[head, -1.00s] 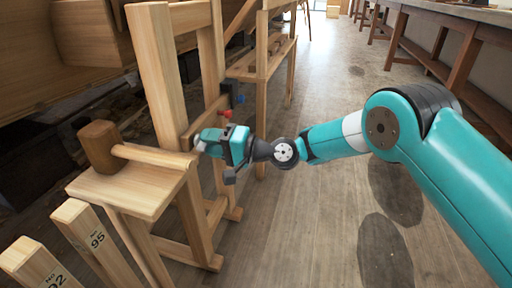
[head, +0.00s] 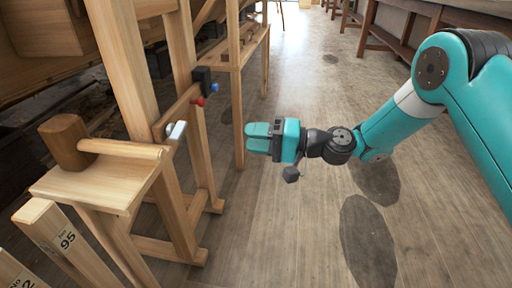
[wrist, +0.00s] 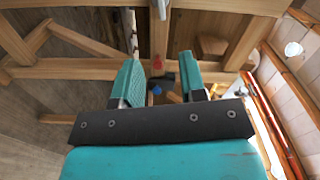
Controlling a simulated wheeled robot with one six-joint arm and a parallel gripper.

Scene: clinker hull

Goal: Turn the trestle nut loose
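The trestle nut (head: 177,131) is a small pale grey metal piece on the face of the wooden trestle's crossbar (head: 183,110). In the wrist view the nut (wrist: 162,8) shows at the top edge, partly cut off. My gripper (head: 250,137) is to the right of the nut, clear of the trestle, with its fingers pointing left toward it. In the wrist view my gripper (wrist: 160,75) has its two teal fingers apart with nothing held between them. I cannot tell the nut's thread or how tight it is.
A red knob (head: 199,101), a blue knob (head: 214,87) and a black block (head: 202,76) sit near the nut. A wooden mallet (head: 70,144) lies on the small top at left. Numbered posts (head: 60,235) stand in front. The floor at right is open.

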